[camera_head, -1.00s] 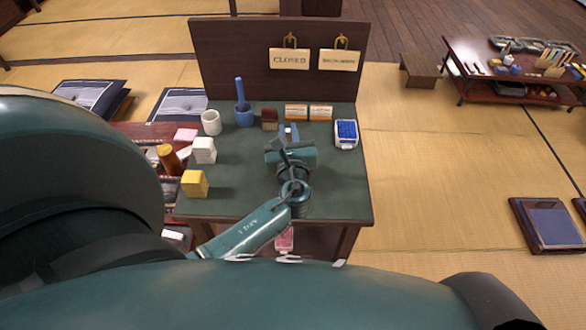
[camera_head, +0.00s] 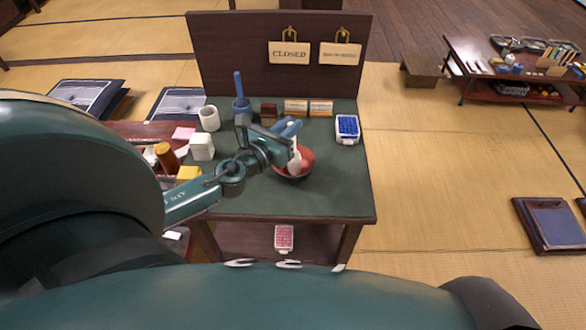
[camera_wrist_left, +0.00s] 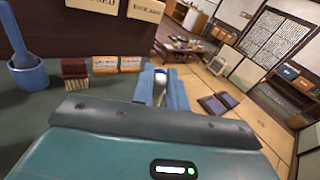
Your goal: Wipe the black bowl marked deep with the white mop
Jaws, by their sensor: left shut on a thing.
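A bowl (camera_head: 306,160) with a red inside and a dark outer side stands on the green table, right of centre in the head view. No marking on it can be read. My left gripper (camera_head: 290,131) is above its left back side, with its blue fingers shut on a white mop. The white mop (camera_head: 294,160) hangs down from the fingers and overlaps the bowl's left part; whether it touches the inside I cannot tell. In the left wrist view the mop (camera_wrist_left: 160,84) shows between the fingers, and the bowl is hidden. My right gripper is out of view.
On the table (camera_head: 335,195) stand a white cup (camera_head: 209,118), a blue mortar with pestle (camera_head: 243,116), a brown brush (camera_head: 268,113), small boxes (camera_head: 308,108) and a blue-and-white container (camera_head: 347,130). White (camera_head: 201,147) and yellow (camera_head: 189,174) blocks stand left. The right front is clear.

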